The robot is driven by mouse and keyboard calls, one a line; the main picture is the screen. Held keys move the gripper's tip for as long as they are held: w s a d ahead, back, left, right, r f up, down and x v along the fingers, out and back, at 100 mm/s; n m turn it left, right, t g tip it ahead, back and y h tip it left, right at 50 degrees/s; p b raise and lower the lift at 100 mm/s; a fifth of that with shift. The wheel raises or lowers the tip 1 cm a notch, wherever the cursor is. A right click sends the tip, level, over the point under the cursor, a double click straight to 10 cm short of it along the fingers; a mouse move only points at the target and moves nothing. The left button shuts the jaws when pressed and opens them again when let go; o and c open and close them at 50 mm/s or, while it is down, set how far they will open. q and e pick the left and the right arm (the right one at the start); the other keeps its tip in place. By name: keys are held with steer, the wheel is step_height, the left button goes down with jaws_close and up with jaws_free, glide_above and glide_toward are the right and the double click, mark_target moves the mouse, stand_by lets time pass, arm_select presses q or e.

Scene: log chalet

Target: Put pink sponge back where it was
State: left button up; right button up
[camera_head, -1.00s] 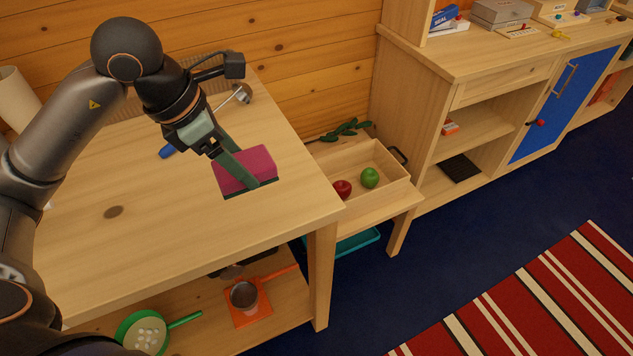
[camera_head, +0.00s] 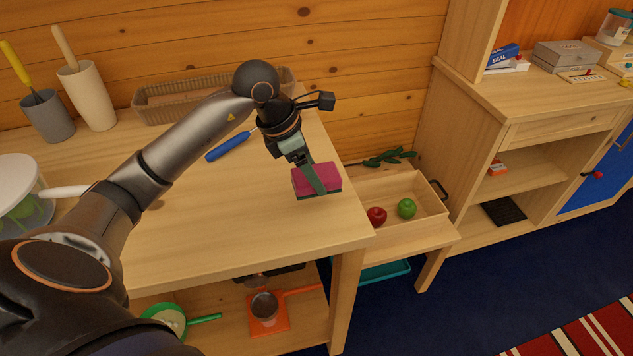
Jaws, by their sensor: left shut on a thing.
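The pink sponge (camera_head: 302,180) has a dark green underside and is at the right end of the wooden table (camera_head: 240,228). My left gripper (camera_head: 318,183) is shut on the sponge, with a green finger across its near face. The sponge looks level and close to the tabletop; I cannot tell whether it touches it. My right gripper is not in view.
To the right, a low wooden tray (camera_head: 423,222) holds a red apple (camera_head: 376,216) and a green apple (camera_head: 406,208).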

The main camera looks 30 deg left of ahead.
mark_target(316, 199)
arm_select(q)
steer(key=w+f, duration=0.2)
steer(key=shift+a+f, duration=0.3)
steer(key=shift+f, duration=0.1)
step_height(316, 199, down, 3)
steer(key=shift+w, duration=0.1)
steer(key=shift+f, duration=0.1)
steer(key=shift+f, duration=0.15)
steer(key=o, duration=1.3)
steer(key=shift+c, duration=0.2)
